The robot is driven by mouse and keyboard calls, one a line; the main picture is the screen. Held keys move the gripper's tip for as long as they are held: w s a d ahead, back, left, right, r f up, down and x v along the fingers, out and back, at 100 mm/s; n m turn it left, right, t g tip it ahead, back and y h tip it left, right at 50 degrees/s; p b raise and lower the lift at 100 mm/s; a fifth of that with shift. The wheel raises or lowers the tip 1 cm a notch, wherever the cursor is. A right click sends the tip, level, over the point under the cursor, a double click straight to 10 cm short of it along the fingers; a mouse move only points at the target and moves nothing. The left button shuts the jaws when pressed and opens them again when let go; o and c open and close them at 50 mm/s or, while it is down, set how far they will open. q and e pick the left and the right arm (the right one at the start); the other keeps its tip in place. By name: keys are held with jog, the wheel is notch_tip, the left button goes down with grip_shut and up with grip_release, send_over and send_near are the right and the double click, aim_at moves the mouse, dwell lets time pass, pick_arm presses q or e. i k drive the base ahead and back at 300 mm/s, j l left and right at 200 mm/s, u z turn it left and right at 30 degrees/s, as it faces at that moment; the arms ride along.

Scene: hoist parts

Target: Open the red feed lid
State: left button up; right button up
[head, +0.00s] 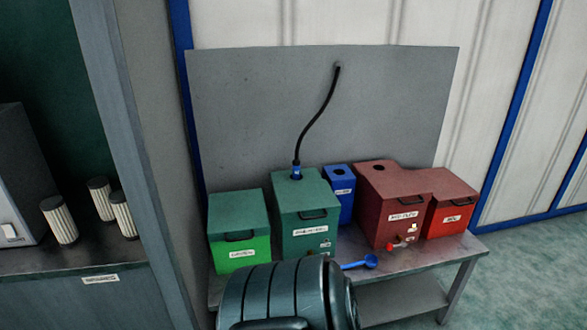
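Two red containers stand side by side on the right of the bench. The larger dark red box (385,217) has a round hole in its top, a black handle, a white label and a small red-handled tap low on its front. The smaller bright red bin (445,222) stands to its right, under a dark red lid (447,184) with a black handle. That lid looks closed. The label lettering is too small to read surely, so I cannot tell which one is the feed container.
A green bin (238,222), a taller green box (303,225) with a black hose (317,118) and a narrow blue box (339,192) share the metal bench (455,250). A blue scoop (370,262) lies in front.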

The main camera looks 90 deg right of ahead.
aim_at(393, 188)
jog(key=z, duration=3.6)
